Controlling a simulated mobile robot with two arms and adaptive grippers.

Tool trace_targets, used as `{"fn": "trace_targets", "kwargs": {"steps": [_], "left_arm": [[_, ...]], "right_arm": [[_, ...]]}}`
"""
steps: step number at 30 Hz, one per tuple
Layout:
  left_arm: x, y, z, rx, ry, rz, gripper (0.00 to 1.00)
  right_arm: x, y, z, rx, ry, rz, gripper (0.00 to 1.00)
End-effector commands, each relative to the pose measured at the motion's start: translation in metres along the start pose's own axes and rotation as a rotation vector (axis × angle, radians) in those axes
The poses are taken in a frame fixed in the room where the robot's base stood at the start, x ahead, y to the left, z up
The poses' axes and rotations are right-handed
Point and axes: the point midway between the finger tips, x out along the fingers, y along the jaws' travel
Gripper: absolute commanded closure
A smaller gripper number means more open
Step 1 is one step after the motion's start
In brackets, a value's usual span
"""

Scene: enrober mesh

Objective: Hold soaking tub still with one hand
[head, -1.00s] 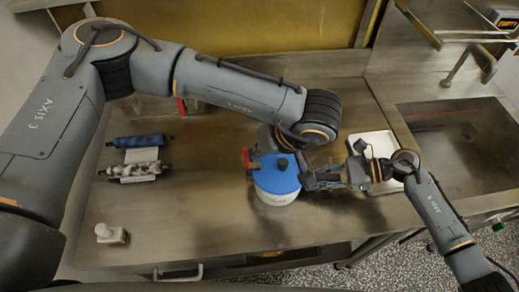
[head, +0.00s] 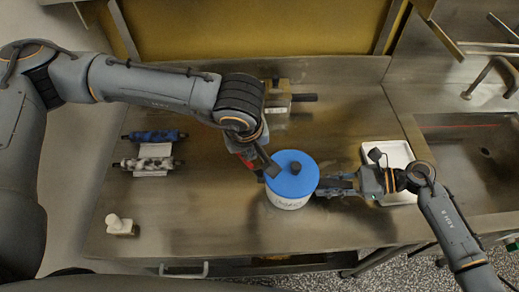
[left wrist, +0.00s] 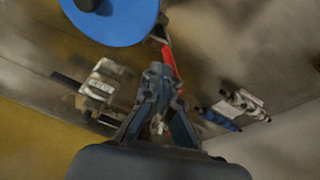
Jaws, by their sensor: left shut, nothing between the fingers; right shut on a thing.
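The soaking tub (head: 288,202) is white and round with a blue lid (head: 300,178) and dark knob, upright on the steel table. The left wrist view shows its lid (left wrist: 120,28) at the upper edge. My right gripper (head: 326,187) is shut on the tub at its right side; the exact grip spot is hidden. My left gripper (head: 264,163) is shut and empty, close to the tub's upper left edge; it also shows in the left wrist view (left wrist: 158,72). I cannot tell whether it touches the tub.
A metal block with a dark rod (head: 278,100) stands behind the tub. Two rollers, blue (head: 155,136) and mottled (head: 152,163), lie at left. A small pale object (head: 119,225) stands front left. A white tray (head: 400,153) and sink (head: 480,150) are at right.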

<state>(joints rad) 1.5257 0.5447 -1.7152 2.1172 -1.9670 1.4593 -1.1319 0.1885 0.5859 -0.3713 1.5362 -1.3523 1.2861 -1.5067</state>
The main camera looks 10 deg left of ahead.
Motion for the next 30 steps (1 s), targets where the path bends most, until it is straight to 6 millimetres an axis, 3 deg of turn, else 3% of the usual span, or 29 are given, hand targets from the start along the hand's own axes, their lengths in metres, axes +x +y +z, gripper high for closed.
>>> {"fn": "trace_targets", "kwargs": {"steps": [3, 16, 30], "left_arm": [[0.001, -0.011, -0.003, -0.024, -0.023, 0.066, 1.0], [0.018, -0.045, -0.013, -0.022, -0.022, 0.066, 1.0], [0.02, -0.037, -0.009, -0.018, -0.021, 0.067, 1.0]], "right_arm": [[0.0, 0.0, -0.001, 0.001, 0.002, -0.001, 1.0], [0.0, 0.0, -0.001, 0.001, 0.002, -0.001, 1.0], [0.0, 0.0, -0.001, 0.0, 0.002, 0.0, 1.0]]}}
